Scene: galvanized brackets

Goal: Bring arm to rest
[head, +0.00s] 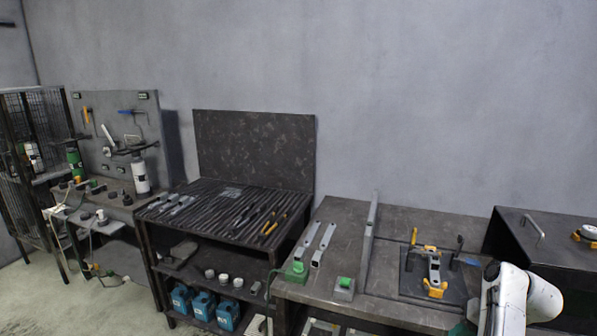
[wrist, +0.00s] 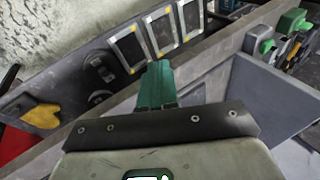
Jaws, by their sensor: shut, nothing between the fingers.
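My white arm (head: 510,298) shows at the lower right of the head view, in front of the right end of the workbench. Its gripper end cannot be made out there. In the wrist view, my gripper (wrist: 158,70) has its green fingers together, with nothing held between them. Behind the fingers are a dark bar with screws and the pale gripper body. Two long grey galvanized brackets (head: 323,243) lie on the workbench (head: 335,212), apart from my arm.
A black mat with a yellow-and-grey fixture (head: 434,270) lies close left of my arm. A dark box-like stand (head: 540,240) is behind it. A tall metal plate (head: 370,228) stands on the workbench. A slatted table (head: 225,205) holds tools and more brackets. Floor shows at the lower left.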

